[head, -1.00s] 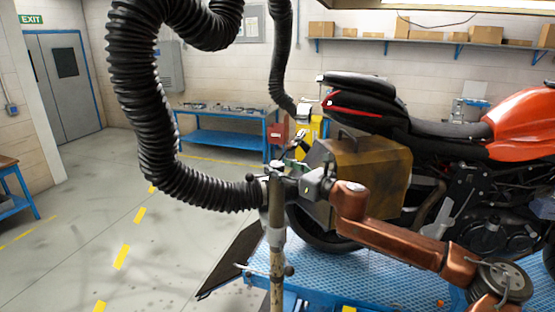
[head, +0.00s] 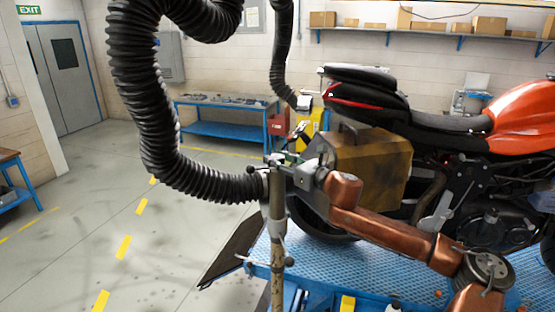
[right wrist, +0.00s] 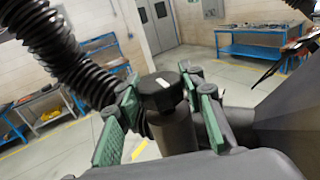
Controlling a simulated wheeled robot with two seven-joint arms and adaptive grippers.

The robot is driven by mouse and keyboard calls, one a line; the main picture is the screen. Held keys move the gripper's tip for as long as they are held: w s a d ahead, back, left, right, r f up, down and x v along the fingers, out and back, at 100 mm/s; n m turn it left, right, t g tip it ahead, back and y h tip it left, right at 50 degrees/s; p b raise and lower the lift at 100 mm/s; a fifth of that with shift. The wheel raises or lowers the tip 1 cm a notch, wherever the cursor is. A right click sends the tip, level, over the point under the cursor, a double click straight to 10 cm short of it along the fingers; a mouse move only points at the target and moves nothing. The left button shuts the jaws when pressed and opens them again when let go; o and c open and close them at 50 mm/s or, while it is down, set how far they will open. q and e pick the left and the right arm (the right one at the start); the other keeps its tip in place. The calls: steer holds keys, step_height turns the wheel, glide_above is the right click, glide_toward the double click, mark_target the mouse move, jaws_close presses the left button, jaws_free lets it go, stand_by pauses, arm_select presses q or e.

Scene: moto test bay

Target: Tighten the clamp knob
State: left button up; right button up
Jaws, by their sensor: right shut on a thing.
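The black round clamp knob (right wrist: 160,92) with a white mark stands on a dark shaft in the middle of the right wrist view. Green-padded fingers of my right gripper (right wrist: 158,110) are on both sides of it, shut on it. In the head view my right gripper (head: 284,164) is at the top of the upright stand (head: 278,215), where the black ribbed hose (head: 160,130) ends; the gripper mostly hides the knob there. My left gripper is not in view.
A motorcycle (head: 440,130) with a brown side case (head: 375,170) stands on a blue lift platform (head: 350,258) close behind my right arm. A blue workbench (head: 225,115) stands at the back.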

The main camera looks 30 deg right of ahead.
steer(key=shift+c, duration=1.3)
